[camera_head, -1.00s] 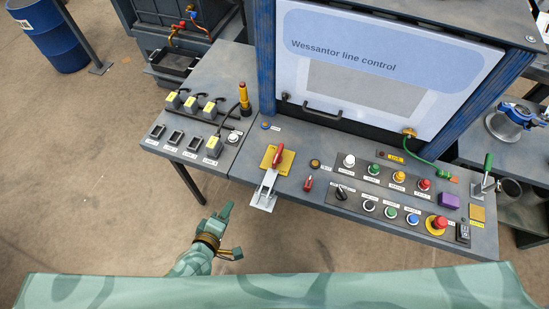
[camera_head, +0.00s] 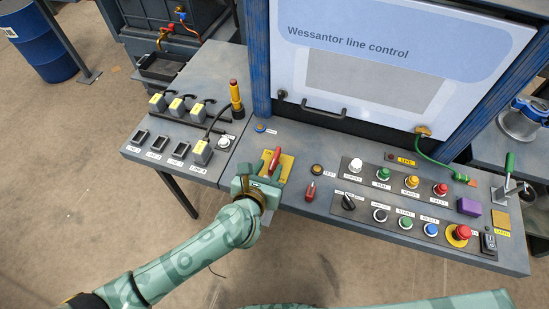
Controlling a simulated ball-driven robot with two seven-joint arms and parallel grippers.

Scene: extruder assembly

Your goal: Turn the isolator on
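The isolator appears to be the red handle (camera_head: 275,160) on a yellow plate (camera_head: 288,163), on the console's left part. The handle's upper end shows and leans slightly right of straight away from me. My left gripper (camera_head: 262,181) is over the near side of the plate, at the handle's lower part. It hides the pale metal piece below the handle. Its fingers are bunched together in the view, so I cannot tell whether they are open, shut or touching the handle. My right gripper is not in view.
Right of the plate are a small red item (camera_head: 310,191) and a panel of buttons and a black knob (camera_head: 348,201). A red emergency button (camera_head: 462,231) is at the right. A large control screen (camera_head: 370,68) rises behind.

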